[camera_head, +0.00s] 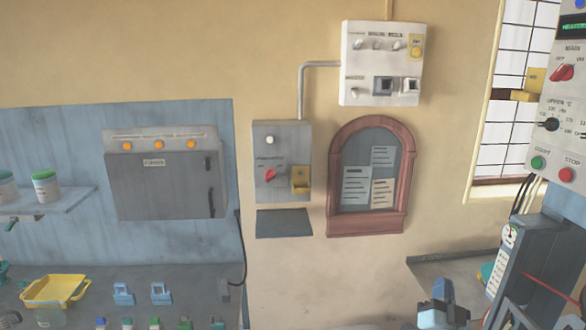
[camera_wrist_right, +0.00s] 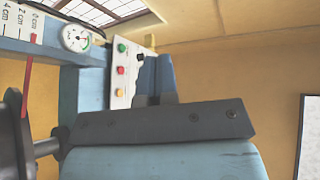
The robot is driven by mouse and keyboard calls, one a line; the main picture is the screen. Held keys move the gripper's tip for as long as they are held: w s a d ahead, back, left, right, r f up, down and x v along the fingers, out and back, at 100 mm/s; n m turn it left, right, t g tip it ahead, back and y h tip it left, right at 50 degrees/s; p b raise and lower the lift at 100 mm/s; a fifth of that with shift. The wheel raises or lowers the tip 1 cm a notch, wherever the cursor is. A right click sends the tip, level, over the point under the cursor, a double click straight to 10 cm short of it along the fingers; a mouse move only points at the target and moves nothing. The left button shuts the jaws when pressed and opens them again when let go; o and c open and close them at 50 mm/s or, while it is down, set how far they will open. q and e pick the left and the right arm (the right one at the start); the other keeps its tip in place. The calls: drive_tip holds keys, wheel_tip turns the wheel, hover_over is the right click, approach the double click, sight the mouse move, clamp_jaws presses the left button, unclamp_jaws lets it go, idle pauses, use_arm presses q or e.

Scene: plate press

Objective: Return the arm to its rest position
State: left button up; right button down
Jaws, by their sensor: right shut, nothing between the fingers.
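My right gripper (camera_head: 442,290) shows at the bottom right of the head view, to the left of the press (camera_head: 510,275). Its fingers are together and hold nothing. In the right wrist view the closed blue-grey fingers (camera_wrist_right: 154,75) stand in front of the press's control box (camera_wrist_right: 125,68). I cannot tell the exact gap between them and the press. The press column carries a round gauge (camera_wrist_right: 76,38), a centimetre scale (camera_wrist_right: 22,22) and a red pointer. My left gripper does not show.
The press control panel (camera_head: 560,110) has a red knob and green and red buttons. A bench (camera_head: 150,275) at lower left holds a yellow tray (camera_head: 55,291) and small blue and green items. Switch boxes and an arched notice board (camera_head: 348,212) hang on the wall.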

drive_tip(key=s+a+f+n+g+y, duration=0.2)
drive_tip(key=s+a+f+n+y, duration=0.3)
drive_tip(key=f, duration=0.3)
drive_tip(key=s+a+f+n+g+y, duration=0.2)
drive_tip(key=s+a+f+n+y, duration=0.15)
drive_tip(key=s+f, duration=0.4)
drive_tip(key=s+a+f+n+g+y, duration=0.1)
drive_tip(key=s+a+f+g, duration=0.1)
drive_tip(key=s+f, duration=0.4)
drive_tip(key=s+a+f+n+g+y, duration=0.1)
drive_tip(key=s+f+g, duration=0.4)
drive_tip(key=s, duration=0.6)
drive_tip(key=shift+s+a+f+n+g, duration=0.3)
drive_tip(key=shift+a+f+n, duration=0.3)
drive_tip(key=shift+a, duration=0.4)
drive_tip(key=shift+d, duration=0.1)
